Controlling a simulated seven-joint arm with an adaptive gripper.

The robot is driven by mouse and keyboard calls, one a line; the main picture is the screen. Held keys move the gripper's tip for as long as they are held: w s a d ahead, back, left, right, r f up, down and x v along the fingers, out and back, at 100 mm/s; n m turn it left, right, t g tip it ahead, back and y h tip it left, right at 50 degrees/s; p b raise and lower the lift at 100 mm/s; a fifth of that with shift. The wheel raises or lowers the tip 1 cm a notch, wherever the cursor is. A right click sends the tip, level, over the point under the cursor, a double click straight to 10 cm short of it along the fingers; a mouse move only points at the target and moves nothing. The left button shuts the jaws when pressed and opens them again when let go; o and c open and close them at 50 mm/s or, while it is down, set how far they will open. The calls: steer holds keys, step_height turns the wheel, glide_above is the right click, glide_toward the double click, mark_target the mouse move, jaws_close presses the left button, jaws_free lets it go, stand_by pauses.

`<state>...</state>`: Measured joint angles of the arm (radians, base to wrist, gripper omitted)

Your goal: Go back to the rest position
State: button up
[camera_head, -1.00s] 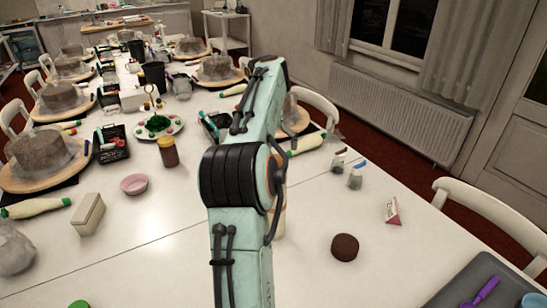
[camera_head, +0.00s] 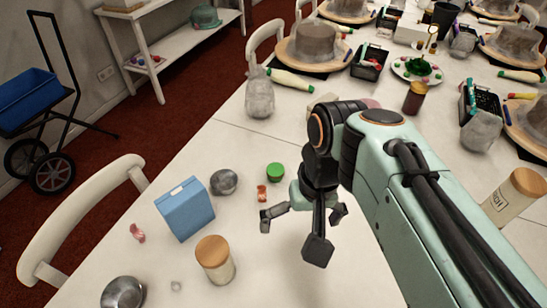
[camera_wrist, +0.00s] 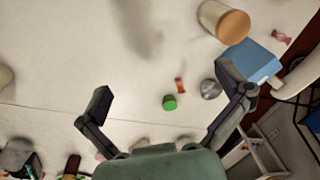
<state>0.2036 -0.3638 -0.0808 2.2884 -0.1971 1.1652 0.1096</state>
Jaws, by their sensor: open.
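My gripper (camera_head: 303,222) is above the white table (camera_head: 255,285) in the head view, its fingers spread wide. No object is held. A green lid-like piece (camera_head: 276,172) and a small orange-red wrapped piece (camera_head: 262,193) lie on the table near the gripper.
A blue box (camera_head: 185,209), a grey ball (camera_head: 224,182), a wooden-lidded jar (camera_head: 214,260) and a metal bowl (camera_head: 123,293) stand left of my gripper. A dark jar (camera_head: 415,97) and cake turntables (camera_head: 290,58) are farther back. A chair (camera_head: 85,215) borders the left edge.

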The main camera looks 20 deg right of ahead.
steer(key=s+a+f+n+g, duration=0.1)
steer(key=s+a+f+n, duration=0.2)
steer(key=s, duration=0.4)
steer(key=shift+a+f+n, duration=0.3)
steer(key=shift+a+f, duration=0.25)
steer(key=shift+a, duration=0.3)
